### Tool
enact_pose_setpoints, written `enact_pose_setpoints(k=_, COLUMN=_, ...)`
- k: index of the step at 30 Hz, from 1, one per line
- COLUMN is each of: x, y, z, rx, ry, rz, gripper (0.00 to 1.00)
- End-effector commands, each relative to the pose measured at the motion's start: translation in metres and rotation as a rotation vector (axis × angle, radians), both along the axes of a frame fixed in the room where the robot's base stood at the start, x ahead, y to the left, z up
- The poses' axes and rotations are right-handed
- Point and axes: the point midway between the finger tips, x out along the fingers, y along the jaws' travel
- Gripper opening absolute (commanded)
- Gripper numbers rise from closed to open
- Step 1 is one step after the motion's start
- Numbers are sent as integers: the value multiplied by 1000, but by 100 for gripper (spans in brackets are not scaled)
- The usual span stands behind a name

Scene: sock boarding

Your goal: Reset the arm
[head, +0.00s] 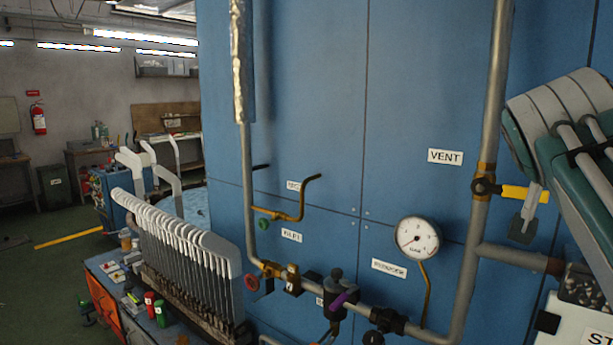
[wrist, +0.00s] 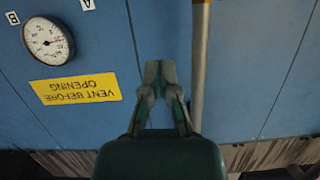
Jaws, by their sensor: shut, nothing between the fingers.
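My gripper (wrist: 160,72) shows at the middle of the wrist view, its two grey-green fingers closed together with nothing between them. It is in front of a blue panel (wrist: 240,60), just left of a vertical metal pipe (wrist: 200,60). I cannot tell its distance from either. In the head view, part of my green and white arm fills the right edge, in front of the blue cabinet wall (head: 315,110).
The head view shows a yellow-handled valve (head: 525,193), a pressure gauge (head: 417,238) and pipework close to my arm. A rack of white, curved-top pieces (head: 180,235) stands left on a bench. The wrist view shows a gauge (wrist: 46,40) and a yellow label (wrist: 77,89), upside down.

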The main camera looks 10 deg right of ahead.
Motion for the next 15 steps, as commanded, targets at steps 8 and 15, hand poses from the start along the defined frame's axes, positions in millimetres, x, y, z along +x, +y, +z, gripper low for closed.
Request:
enact_pose_setpoints(k=8, x=17, y=63, z=-105, rx=114, ry=221, rz=218, gripper=0)
enact_pose_setpoints(k=15, x=-1, y=151, z=-236, rx=225, ry=506, rz=511, gripper=0)
